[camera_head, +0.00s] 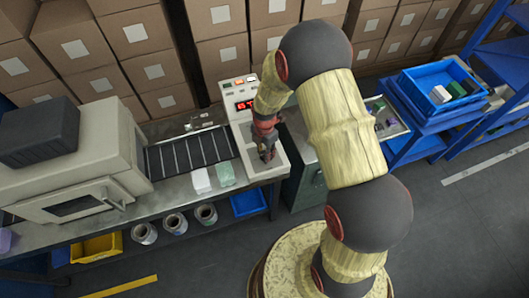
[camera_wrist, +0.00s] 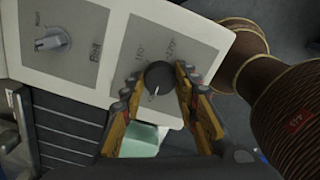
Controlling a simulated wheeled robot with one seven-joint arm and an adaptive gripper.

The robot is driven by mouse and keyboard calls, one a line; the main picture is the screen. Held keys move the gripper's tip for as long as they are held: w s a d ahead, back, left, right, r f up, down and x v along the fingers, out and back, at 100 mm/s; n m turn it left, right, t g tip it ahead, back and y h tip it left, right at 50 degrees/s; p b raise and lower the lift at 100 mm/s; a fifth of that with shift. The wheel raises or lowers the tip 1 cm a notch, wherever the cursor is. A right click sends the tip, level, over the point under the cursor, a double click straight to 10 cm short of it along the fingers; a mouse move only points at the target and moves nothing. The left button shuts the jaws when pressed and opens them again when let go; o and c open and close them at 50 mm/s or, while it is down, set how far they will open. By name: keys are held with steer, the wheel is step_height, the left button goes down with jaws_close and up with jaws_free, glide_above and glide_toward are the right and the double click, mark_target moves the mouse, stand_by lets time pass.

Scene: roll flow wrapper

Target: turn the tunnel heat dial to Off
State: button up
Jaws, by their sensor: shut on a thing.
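The tunnel heat dial (camera_wrist: 158,76) is a round dark knob on a grey plate in the wrist view. Marks reading about 150° and 270° are printed around it, and a partly hidden word shows at its lower edge. My gripper (camera_wrist: 157,80) has a finger on each side of the dial and is shut on it. In the head view my gripper (camera_head: 266,150) reaches down to the light panel (camera_head: 248,148) at the end of the conveyor and hides the dial.
A second, grey knob (camera_wrist: 53,43) sits on the same panel, left of the dial. A red number display (camera_head: 245,105) stands behind my gripper. The conveyor (camera_head: 188,152), a white block (camera_head: 201,181) and a pale green block (camera_head: 225,173) are to the left.

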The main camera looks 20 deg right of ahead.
steer(key=o, duration=1.2)
steer(key=shift+c, duration=0.2)
steer(key=shift+r, duration=0.1)
step_height(320, 180, up, 12)
